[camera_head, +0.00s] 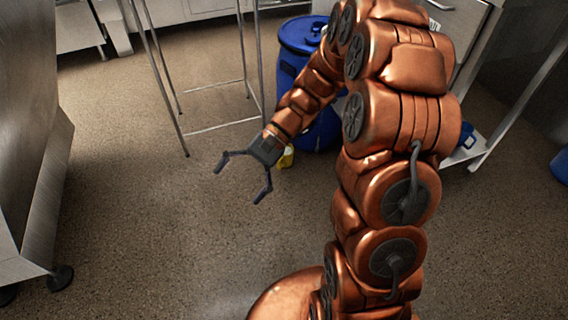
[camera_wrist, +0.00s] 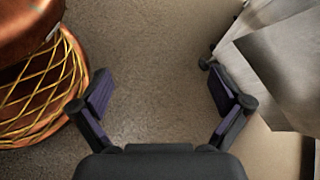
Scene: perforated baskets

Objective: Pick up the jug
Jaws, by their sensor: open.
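My gripper (camera_head: 240,183) is open and empty in the head view, held above the brown floor with its fingers toward the left. In the wrist view my gripper (camera_wrist: 159,95) shows two spread fingers with only bare floor between them. No thing is clearly recognisable as the jug. A small yellow object (camera_head: 286,157) is partly hidden behind my gripper's base in the head view. A small blue object (camera_head: 466,138) sits on a low shelf at the right, partly hidden by my arm. I cannot tell whether either is the jug.
A large blue lidded barrel (camera_head: 301,36) stands behind my arm. A metal frame rack (camera_head: 184,128) stands at the back left. A steel unit on wheels (camera_head: 35,190) is at the left edge. Another blue object (camera_head: 561,165) is at the right edge. The floor between is clear.

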